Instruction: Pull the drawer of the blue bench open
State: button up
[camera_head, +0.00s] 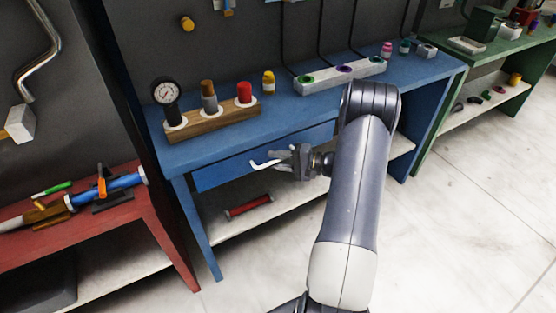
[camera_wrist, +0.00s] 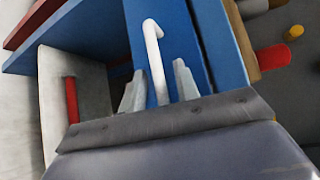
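The blue bench (camera_head: 310,112) stands in the middle of the head view. Its drawer (camera_head: 225,171) has a blue front below the bench top and looks shut. A white bar handle (camera_head: 262,165) sticks out from the drawer front. My gripper (camera_head: 283,158) is at the handle, partly hiding it. In the wrist view my gripper (camera_wrist: 160,86) has its two pale fingers apart, with the handle (camera_wrist: 153,45) running between them. I see gaps beside the handle; its lower end is hidden behind the gripper body. The drawer front also shows in the wrist view (camera_wrist: 176,45).
A wooden block (camera_head: 215,122) with a gauge and cylinders stands on the bench top. A red cylinder (camera_head: 248,206) lies on the lower shelf. A red bench (camera_head: 110,220) is at left, a green bench (camera_head: 490,62) at right. The floor in front is clear.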

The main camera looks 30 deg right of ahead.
grip_shut()
jog(key=shift+s, duration=0.1)
dwell(0.3)
jog(key=s+b, duration=0.6)
jog(key=s, duration=1.5)
jog(key=shift+d, duration=0.35)
jog(key=shift+s, duration=0.1)
jog(key=shift+o, duration=0.4)
grip_release()
jog(key=shift+d, duration=0.1)
jog(key=v, duration=1)
jog(key=shift+s+d, duration=0.2)
jog(key=shift+s, duration=0.1)
